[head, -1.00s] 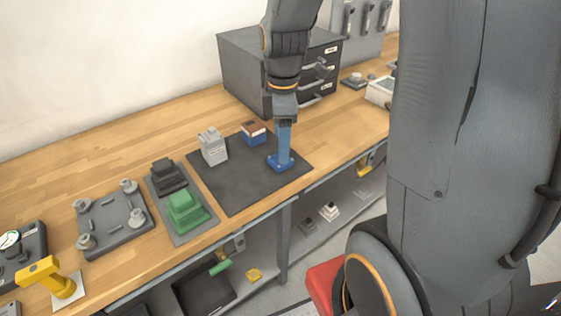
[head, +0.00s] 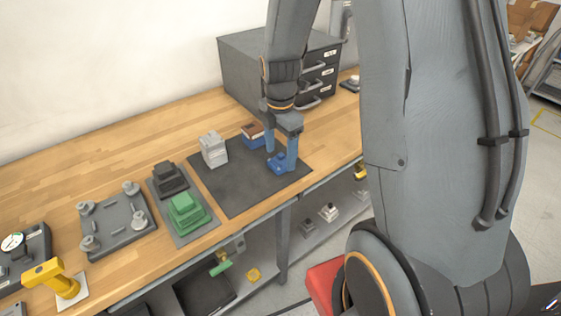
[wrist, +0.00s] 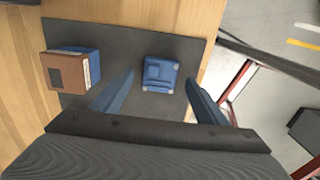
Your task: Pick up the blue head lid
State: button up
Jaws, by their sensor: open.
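The blue head lid (head: 279,162) sits on the dark mat (head: 233,190) near its right end. It also shows in the wrist view (wrist: 160,74) as a square blue piece with a raised middle, between and beyond the fingers. My gripper (head: 281,160) is open, with one blue finger at each side of the lid in the head view. In the wrist view the fingers (wrist: 160,88) are spread wider than the lid, and I see no contact. The right finger partly covers the lid's edge in the head view.
A blue and brown block (head: 252,135) stands close behind the lid, also at left in the wrist view (wrist: 72,69). A light grey block (head: 213,150) stands at the mat's back left. Green (head: 187,211) and black (head: 170,177) parts stand farther left. A drawer cabinet (head: 245,70) is behind.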

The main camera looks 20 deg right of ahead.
aim_at(280, 162)
jog(key=shift+f, duration=1.2)
jog(key=c, duration=1.2)
jog(key=shift+r, duration=0.1)
jog(key=shift+c, duration=0.2)
